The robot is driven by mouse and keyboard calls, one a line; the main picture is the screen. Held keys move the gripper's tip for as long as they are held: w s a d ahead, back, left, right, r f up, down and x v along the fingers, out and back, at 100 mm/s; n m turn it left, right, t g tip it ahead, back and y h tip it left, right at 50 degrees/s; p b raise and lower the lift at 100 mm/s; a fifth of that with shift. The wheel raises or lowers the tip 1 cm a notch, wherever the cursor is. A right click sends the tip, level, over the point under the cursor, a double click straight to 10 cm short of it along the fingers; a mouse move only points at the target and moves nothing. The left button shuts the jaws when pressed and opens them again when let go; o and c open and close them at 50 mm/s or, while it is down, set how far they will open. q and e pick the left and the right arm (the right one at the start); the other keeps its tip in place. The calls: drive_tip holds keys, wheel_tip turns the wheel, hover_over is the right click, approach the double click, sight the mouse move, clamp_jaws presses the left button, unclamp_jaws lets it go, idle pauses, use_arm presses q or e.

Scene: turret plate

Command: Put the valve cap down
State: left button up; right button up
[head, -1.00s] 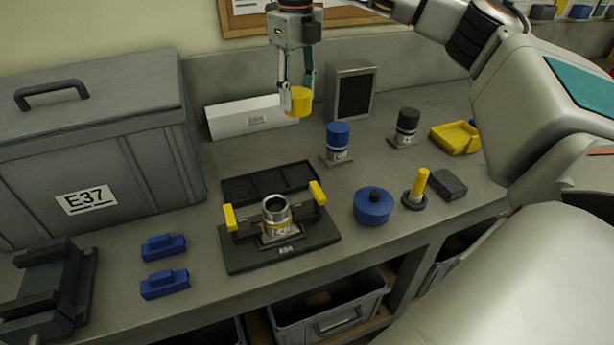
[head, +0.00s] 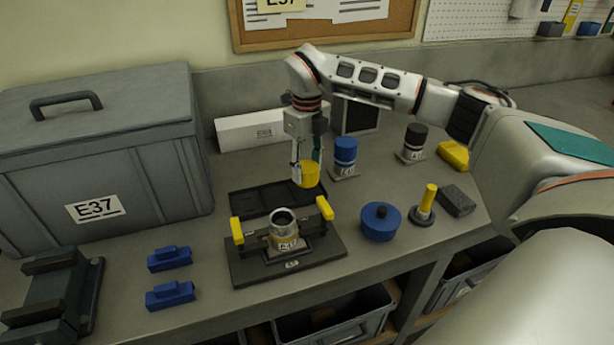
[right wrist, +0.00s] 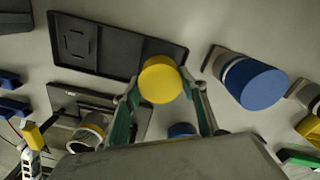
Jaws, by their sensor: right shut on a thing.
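My right gripper (head: 306,172) is shut on the yellow valve cap (head: 311,175). In the right wrist view the cap (right wrist: 160,80) sits between the fingertips. In the head view it appears above the counter, by the right end of the black tray (head: 262,200). The tray, with recessed compartments, also shows empty in the right wrist view (right wrist: 120,62). In front of it, an open silver valve body (head: 284,232) stands in a black fixture (head: 290,268) with yellow clamp handles. My left gripper is not in view.
A blue-capped valve (head: 345,155) and a black-capped valve (head: 413,142) stand at the back right. A round blue lidded pot (head: 380,222) and a yellow-handled tool (head: 426,203) stand right of the fixture. A large grey case (head: 110,160) fills the left.

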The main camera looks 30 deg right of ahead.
sight(308, 167)
drive_tip(key=shift+f, duration=1.7)
drive_tip(key=shift+f, duration=0.1)
drive_tip(key=o, duration=1)
drive_tip(key=shift+o, duration=0.2)
wheel_tip(308, 167, up, 12)
drive_tip(key=shift+r+b, duration=0.15)
drive_tip(key=shift+b, duration=0.15)
drive_tip(key=shift+s, duration=0.1)
